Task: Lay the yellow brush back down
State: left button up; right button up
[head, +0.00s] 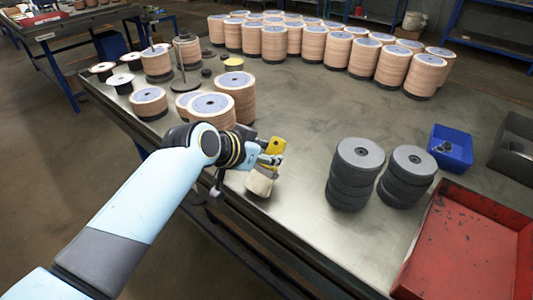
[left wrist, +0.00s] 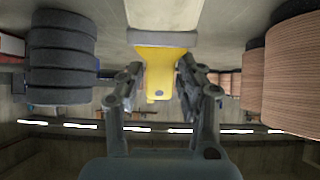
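The yellow brush (head: 278,145) is at the near edge of the metal table (head: 290,215), with its pale bristle block low and towards the front. My left gripper (head: 268,161) is around it. In the left wrist view, the brush's yellow handle (left wrist: 160,72) sits between the two fingers of my left gripper (left wrist: 160,76), which press against its sides. The grey band and pale head point up in that picture, towards the table surface. I cannot tell whether the head touches the table. My right gripper is not in view.
Stacks of dark discs (head: 355,170) stand right of the gripper. Tan disc stacks (head: 235,97) stand behind it. A blue bin (head: 451,157) and a red tray (head: 470,250) lie at the right. Bare table lies between the gripper and the dark stacks.

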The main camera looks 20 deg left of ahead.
pick_arm(q)
jog(key=o, duration=0.3)
jog(key=shift+o, duration=0.2)
jog(key=v, duration=1.2)
